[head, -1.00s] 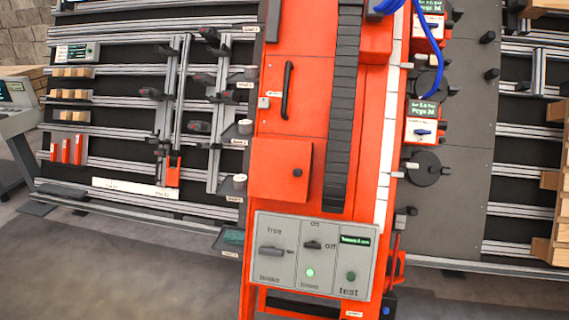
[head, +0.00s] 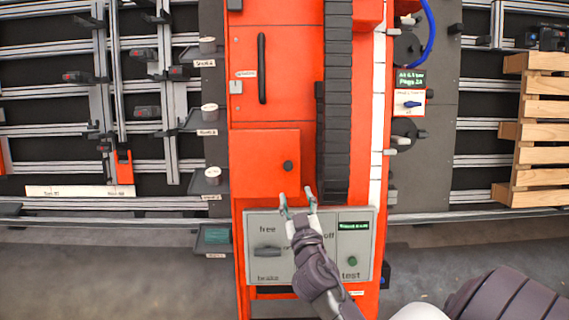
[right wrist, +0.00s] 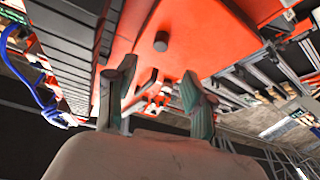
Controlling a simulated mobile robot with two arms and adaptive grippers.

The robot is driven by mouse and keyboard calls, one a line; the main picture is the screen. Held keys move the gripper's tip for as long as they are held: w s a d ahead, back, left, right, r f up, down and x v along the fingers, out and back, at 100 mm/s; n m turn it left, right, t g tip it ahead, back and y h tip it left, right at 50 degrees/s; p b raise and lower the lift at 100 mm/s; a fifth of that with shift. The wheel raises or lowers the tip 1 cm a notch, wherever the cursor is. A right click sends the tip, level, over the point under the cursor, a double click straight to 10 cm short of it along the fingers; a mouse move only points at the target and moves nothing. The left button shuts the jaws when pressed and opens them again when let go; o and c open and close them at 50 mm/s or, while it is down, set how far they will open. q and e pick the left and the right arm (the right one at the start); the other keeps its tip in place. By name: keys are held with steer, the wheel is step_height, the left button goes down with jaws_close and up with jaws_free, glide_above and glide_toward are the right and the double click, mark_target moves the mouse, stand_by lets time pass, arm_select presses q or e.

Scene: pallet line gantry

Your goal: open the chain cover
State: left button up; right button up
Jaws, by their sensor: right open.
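A square red panel (head: 260,178) with a round black knob (head: 288,166) is closed on the red machine front. A larger red panel (head: 290,95) above it has a long black upright handle (head: 262,68) and a small grey latch (head: 235,87). I cannot tell for sure which is the chain cover. My right gripper (head: 297,197) is open and empty, below the knob and in front of the control panel's top edge. In the right wrist view the knob (right wrist: 161,41) shows beyond the open fingers (right wrist: 156,85), apart from them. My left gripper is not in view.
The grey control panel (head: 262,218) sits below the square panel, partly hidden by my right arm. A black segmented chain (head: 337,110) runs upright beside the panels. Shelves with small white cups (head: 208,112) stick out on the left. A wooden pallet (head: 545,128) stands at right.

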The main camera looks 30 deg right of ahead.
mark_target(289, 168)
steer(key=p+x, duration=0.2)
steer(key=x, duration=1)
steer(key=shift+w+f, duration=0.1)
jaws_close()
